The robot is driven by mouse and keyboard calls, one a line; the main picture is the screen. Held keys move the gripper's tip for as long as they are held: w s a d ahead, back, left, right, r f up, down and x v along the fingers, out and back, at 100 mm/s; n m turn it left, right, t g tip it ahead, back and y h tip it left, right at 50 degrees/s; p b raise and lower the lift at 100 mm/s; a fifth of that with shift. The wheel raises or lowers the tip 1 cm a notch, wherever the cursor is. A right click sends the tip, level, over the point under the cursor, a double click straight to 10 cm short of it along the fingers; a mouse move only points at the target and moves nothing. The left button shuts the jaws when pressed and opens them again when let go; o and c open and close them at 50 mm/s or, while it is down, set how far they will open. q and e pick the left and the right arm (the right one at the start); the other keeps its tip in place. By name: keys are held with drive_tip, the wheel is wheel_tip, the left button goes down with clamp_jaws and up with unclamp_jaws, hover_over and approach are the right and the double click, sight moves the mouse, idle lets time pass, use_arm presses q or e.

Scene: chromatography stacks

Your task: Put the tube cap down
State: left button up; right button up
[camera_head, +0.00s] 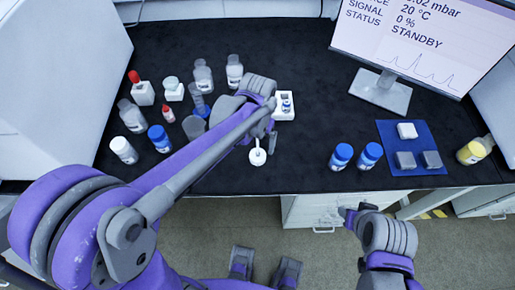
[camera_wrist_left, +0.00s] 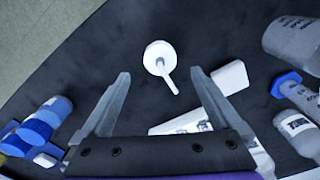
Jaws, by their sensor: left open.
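A white round piece with a thin stem, which looks like the tube cap (camera_head: 258,157), is on the black bench near its front edge. In the left wrist view the cap (camera_wrist_left: 158,56) appears between and just beyond my fingertips, its stem pointing back toward the gripper. My left gripper (camera_head: 265,138) is open and just behind the cap in the head view; no finger visibly grips it. Its two fingers (camera_wrist_left: 160,76) stand wide apart. My right gripper (camera_head: 356,211) is low in front of the bench, away from the cap; its jaw opening is unclear.
A white block with a blue-marked vial (camera_head: 284,106) stands behind the cap. Several bottles and vials crowd the left. Two blue-capped bottles (camera_head: 356,156) stand right, beside a blue mat (camera_head: 388,133) with white and grey blocks. A monitor (camera_head: 425,40) stands behind. Bench between is clear.

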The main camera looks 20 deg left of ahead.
sight(257, 151)
use_arm(q)
wheel_tip(257, 151, up, 5)
drive_tip(key=s+a+f+n+t, duration=0.1)
drive_tip(key=s+a+t, duration=0.1)
drive_tip(key=s, duration=0.5)
drive_tip(key=s+a+f+n+t, duration=0.1)
drive_tip(key=s+a+t, duration=0.2)
drive_tip(key=s, duration=0.5)
drive_tip(key=shift+a+f, duration=0.35)
drive_tip(key=shift+a, duration=0.45)
